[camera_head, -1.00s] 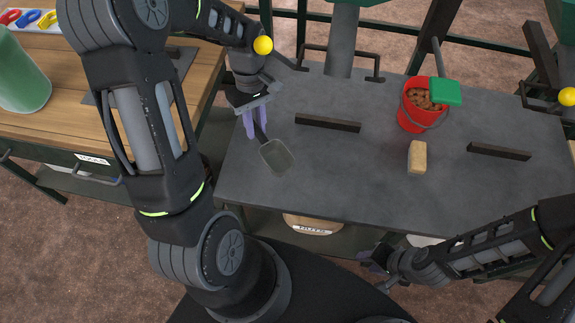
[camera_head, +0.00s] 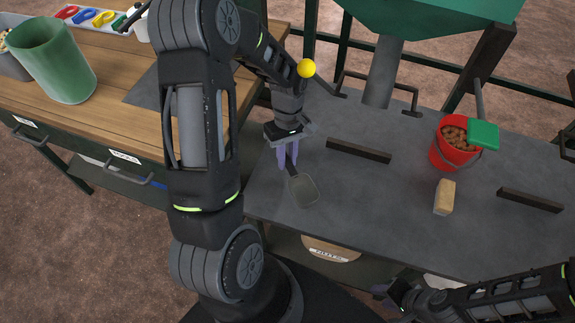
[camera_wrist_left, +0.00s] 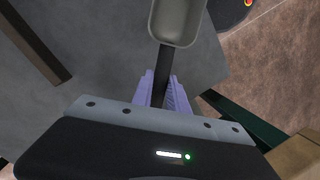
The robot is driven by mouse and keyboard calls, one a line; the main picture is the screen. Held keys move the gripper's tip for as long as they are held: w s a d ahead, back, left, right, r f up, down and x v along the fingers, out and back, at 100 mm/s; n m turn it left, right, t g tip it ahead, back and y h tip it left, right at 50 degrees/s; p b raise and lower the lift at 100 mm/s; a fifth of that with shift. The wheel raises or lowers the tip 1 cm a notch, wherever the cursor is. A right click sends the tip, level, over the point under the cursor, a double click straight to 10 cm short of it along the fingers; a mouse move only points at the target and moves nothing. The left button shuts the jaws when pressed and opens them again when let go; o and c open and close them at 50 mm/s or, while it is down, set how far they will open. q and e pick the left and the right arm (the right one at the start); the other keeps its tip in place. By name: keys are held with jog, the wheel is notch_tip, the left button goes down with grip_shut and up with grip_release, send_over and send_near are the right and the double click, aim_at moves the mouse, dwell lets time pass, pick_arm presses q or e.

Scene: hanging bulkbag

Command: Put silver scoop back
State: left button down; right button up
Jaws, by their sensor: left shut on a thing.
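The silver scoop (camera_head: 303,190) has a grey rectangular bowl and a dark handle. My left gripper (camera_head: 288,163) is shut on the scoop's handle over the left end of the grey table, with the bowl pointing toward me. In the left wrist view the scoop (camera_wrist_left: 178,22) extends from between the purple fingers of my left gripper (camera_wrist_left: 163,90). I cannot tell whether the bowl touches the table. My right gripper (camera_head: 388,296) is near the table's front edge, partly hidden, and its fingers are too small to read.
The grey table (camera_head: 380,205) holds a red bucket (camera_head: 450,155) of brown pieces, a tan block (camera_head: 444,197) and two dark bars. A wooden workbench (camera_head: 120,90) at left carries a green container (camera_head: 60,70) and a tray of colored items (camera_head: 90,17). A green hopper (camera_head: 430,18) stands behind.

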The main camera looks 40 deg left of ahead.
pick_arm(q)
jog(key=shift+w+a+x, duration=0.1)
jog(key=shift+w+x, duration=0.1)
jog(key=shift+x, duration=0.75)
jog(key=shift+w+a+x, duration=0.1)
jog(key=shift+w+x, duration=0.05)
jog(key=shift+x, duration=0.75)
jog(key=c, duration=1.3)
grip_release()
jog(key=v, duration=1.2)
jog(key=shift+s, duration=0.1)
